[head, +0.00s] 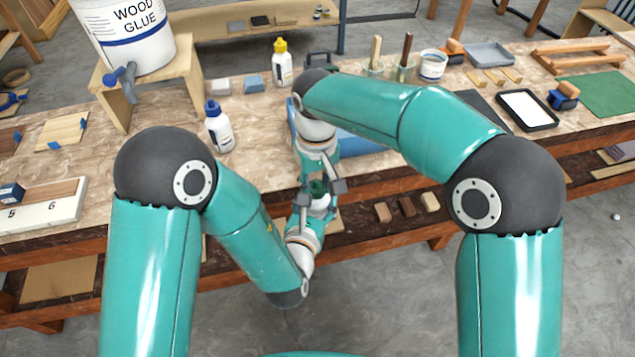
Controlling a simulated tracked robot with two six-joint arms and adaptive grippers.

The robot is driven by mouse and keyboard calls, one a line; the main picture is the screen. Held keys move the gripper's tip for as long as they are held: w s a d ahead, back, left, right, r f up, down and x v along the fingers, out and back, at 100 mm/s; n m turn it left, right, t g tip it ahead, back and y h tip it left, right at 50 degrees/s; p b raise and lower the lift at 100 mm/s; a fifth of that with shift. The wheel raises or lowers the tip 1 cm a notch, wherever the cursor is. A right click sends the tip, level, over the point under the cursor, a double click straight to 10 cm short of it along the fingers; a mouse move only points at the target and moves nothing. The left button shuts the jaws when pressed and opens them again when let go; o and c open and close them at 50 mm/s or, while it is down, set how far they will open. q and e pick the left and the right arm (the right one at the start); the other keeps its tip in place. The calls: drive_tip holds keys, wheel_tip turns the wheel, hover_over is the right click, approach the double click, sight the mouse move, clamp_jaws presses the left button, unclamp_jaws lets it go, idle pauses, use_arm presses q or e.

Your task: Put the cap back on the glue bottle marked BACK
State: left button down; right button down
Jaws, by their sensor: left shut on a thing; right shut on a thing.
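My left gripper (318,208) reaches up from below, in front of the table edge, and is shut on a small pale thing, apparently the glue bottle. My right gripper (320,182) comes down from above, shut on a dark green thing (318,188) that looks like a cap. The two grippers meet fingertip to fingertip, the green thing right over the pale one. The fingers hide most of both; I cannot tell whether cap and bottle touch, and no BACK marking is readable. Two other bottles stand on the table, one with a blue cap (218,127), one with a yellow cap (282,63).
A wood glue bucket (130,40) stands on a wooden stand (190,73) at the back left. A blue sheet (358,143) lies partly under my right arm. Brush jars, trays and clamps fill the right of the table (175,180). Small wood blocks (407,206) lie on the lower shelf.

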drive_tip(key=m, duration=0.3)
drive_tip(key=shift+w+m, duration=0.15)
drive_tip(key=shift+m, duration=0.15)
drive_tip(key=c, duration=0.7)
unclamp_jaws()
drive_tip(key=shift+r, duration=0.1)
wheel_tip(320, 180, up, 12)
drive_tip(key=shift+f, duration=0.2)
